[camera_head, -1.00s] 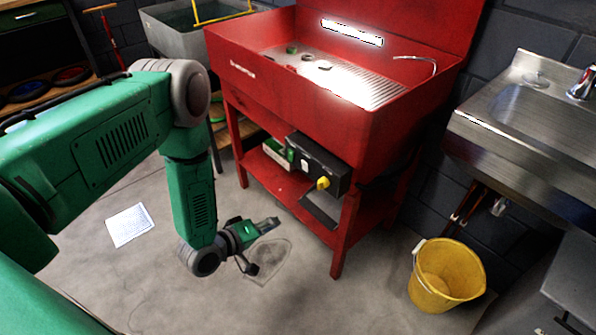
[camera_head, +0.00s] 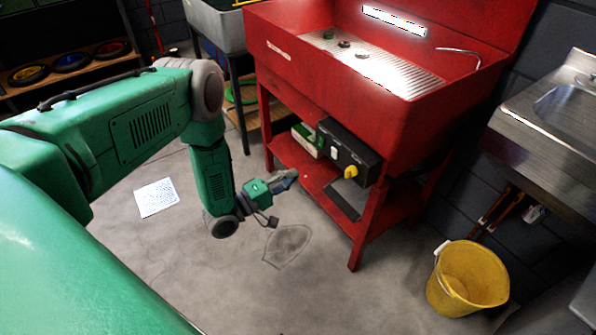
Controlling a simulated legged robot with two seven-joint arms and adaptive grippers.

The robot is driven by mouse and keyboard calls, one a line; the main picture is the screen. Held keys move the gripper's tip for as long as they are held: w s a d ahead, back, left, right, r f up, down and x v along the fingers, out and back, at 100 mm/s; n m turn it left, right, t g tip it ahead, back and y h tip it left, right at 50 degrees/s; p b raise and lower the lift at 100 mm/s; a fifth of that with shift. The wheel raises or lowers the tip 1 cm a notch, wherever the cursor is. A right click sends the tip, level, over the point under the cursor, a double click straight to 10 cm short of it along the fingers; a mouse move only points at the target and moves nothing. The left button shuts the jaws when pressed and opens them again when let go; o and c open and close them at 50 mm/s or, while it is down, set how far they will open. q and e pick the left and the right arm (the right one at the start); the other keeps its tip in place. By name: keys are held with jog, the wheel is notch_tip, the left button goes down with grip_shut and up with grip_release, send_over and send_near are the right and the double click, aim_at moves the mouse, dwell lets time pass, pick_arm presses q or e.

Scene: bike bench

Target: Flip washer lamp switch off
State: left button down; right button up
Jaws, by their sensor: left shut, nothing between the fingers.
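The red parts washer (camera_head: 340,92) stands in the middle, with a bright lamp (camera_head: 394,21) lit on its back panel. A black control box (camera_head: 345,153) is mounted under its basin at the front. My left gripper (camera_head: 289,176) is shut and empty. It is in front of the washer's lower shelf, left of and below the control box, apart from it in the picture. My right gripper is not in view.
A yellow bucket (camera_head: 467,279) stands on the floor at right, below a steel sink (camera_head: 555,115). A paper sheet (camera_head: 156,198) lies on the floor at left. The washer's red legs and lower shelf (camera_head: 300,168) are close to my left gripper. Floor in front is clear.

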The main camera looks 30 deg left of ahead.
aim_at(333, 151)
pick_arm(q)
jog(key=b+x, duration=0.2)
jog(key=x, duration=0.8)
jog(key=shift+w, duration=0.1)
jog(key=shift+x, duration=0.85)
jog(key=shift+w+d+r+b, duration=0.1)
jog(key=shift+w+r+b, duration=0.15)
jog(key=shift+w+b, duration=0.1)
